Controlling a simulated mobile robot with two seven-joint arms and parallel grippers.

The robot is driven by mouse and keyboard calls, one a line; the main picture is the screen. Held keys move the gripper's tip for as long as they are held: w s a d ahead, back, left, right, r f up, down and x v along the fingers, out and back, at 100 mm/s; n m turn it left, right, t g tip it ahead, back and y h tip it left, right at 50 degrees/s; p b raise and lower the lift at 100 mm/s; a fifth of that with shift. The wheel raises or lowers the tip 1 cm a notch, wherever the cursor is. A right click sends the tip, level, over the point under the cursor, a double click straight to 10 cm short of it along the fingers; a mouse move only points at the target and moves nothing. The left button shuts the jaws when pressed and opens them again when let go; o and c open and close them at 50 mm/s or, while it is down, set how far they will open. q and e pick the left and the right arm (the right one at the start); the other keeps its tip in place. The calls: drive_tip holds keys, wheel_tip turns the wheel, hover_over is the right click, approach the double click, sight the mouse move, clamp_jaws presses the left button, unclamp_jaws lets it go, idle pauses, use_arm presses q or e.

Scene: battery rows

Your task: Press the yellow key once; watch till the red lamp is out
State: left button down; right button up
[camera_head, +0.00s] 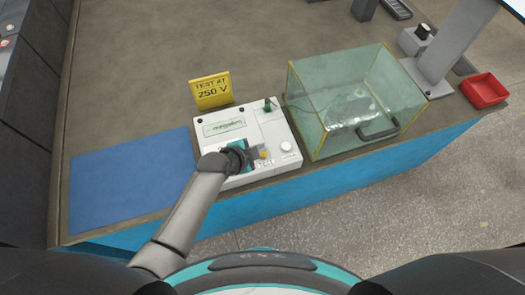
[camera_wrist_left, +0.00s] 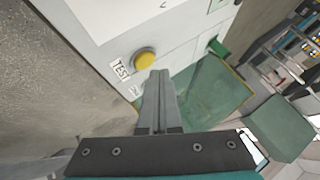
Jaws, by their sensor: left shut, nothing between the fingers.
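The yellow key (camera_head: 264,153) is on the front part of a white tester (camera_head: 246,121) on the bench, close beside my left gripper (camera_head: 249,157). In the left wrist view the round yellow key (camera_wrist_left: 145,60) sits in a dark ring by the word TEST. My left gripper (camera_wrist_left: 160,76) is shut and empty there. Its fingertips appear just below and to the right of the key, with a small gap in the picture; I cannot tell the height above the panel. I cannot make out a red lamp in either view. My right gripper is not in view.
A yellow sign (camera_head: 211,92) reading TEST AT 250 V stands behind the tester. A clear box (camera_head: 318,122) with yellow edges and a handle stands right of it. A blue mat (camera_head: 130,185) lies left, clear. A red tray (camera_head: 485,91) is at the far right.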

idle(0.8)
use_arm(q)
drive_tip(key=shift+f+b, duration=0.35)
drive_tip(key=shift+f, duration=0.1)
drive_tip(key=shift+f+b, duration=0.3)
drive_tip(key=shift+f, duration=0.1)
idle(0.5)
drive_tip(key=shift+r, duration=0.15)
drive_tip(key=shift+r+p, duration=0.75)
drive_tip(key=shift+p, duration=0.15)
wheel_tip(320, 180, up, 5)
drive_tip(key=p, duration=0.5)
